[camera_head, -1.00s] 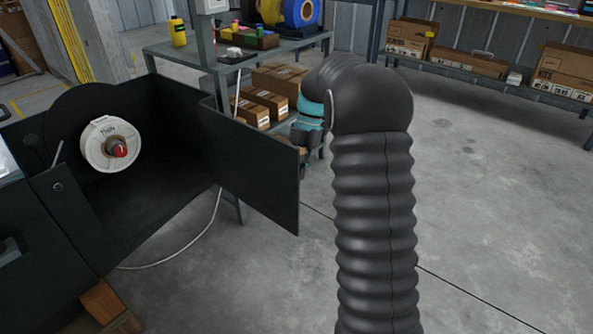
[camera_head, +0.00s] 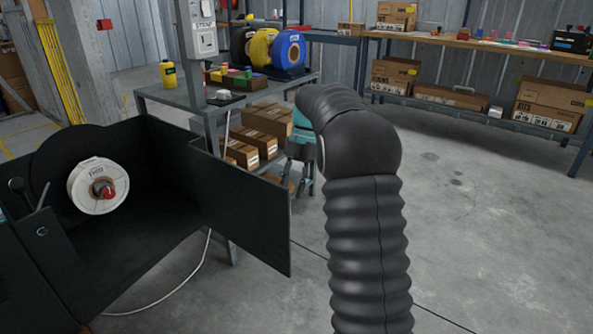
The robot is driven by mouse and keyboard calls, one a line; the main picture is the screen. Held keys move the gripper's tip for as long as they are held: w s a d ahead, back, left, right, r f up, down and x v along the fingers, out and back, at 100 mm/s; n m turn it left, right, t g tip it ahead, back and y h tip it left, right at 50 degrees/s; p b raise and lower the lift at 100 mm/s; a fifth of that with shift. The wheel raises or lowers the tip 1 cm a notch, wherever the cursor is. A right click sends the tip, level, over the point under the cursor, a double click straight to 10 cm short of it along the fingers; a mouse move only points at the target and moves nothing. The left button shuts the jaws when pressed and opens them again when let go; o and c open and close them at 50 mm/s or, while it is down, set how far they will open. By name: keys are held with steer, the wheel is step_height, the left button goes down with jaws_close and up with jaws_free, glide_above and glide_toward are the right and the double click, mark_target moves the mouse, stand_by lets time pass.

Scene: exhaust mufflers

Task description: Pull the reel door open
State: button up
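The reel door (camera_head: 243,208) is a dark flat panel at the right of a dark open-topped box (camera_head: 165,255). It stands swung outward, with its free edge toward the right. A white reel (camera_head: 84,190) with a red-tipped hub sits inside the box. My gripper (camera_head: 303,186), teal and grey, is just right of the door's upper free end, fingers pointing down. My black ribbed arm partly covers it. I see no clear grip on the door. The fingertips are small, and their opening cannot be judged.
A grey table (camera_head: 160,97) with blue and yellow spools (camera_head: 289,49) and cartons (camera_head: 268,120) on its lower shelf stands behind the door. A long workbench (camera_head: 480,45) with cartons runs along the back wall. The floor (camera_head: 480,220) at right is clear.

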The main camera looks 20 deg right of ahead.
steer(key=v, duration=0.5)
stand_by(0.4)
steer(key=s+a+r+m+t+h+p, duration=0.1)
steer(key=s+a+r+m, duration=0.25)
steer(key=s, duration=0.25)
steer(key=s+a+r+m+t+h, duration=0.1)
steer(key=s+a+r+m+t, duration=0.1)
steer(key=s+m, duration=0.3)
steer(key=s+a+r+m+t+p, duration=0.1)
steer(key=s+a+r+m, duration=0.15)
steer(key=s+m, duration=0.3)
steer(key=s+a+f+m+t+p, duration=0.1)
steer(key=s+f+m+t, duration=0.1)
steer(key=s+m, duration=0.3)
steer(key=s+a+f+m+t+h+p, duration=0.1)
steer(key=s+f+m+t, duration=0.1)
steer(key=s+m, duration=0.4)
steer(key=s+f, duration=0.1)
steer(key=s, duration=0.4)
steer(key=shift+s+a+f+h, duration=0.3)
steer(key=shift+s+f, duration=0.05)
steer(key=shift+s, duration=0.05)
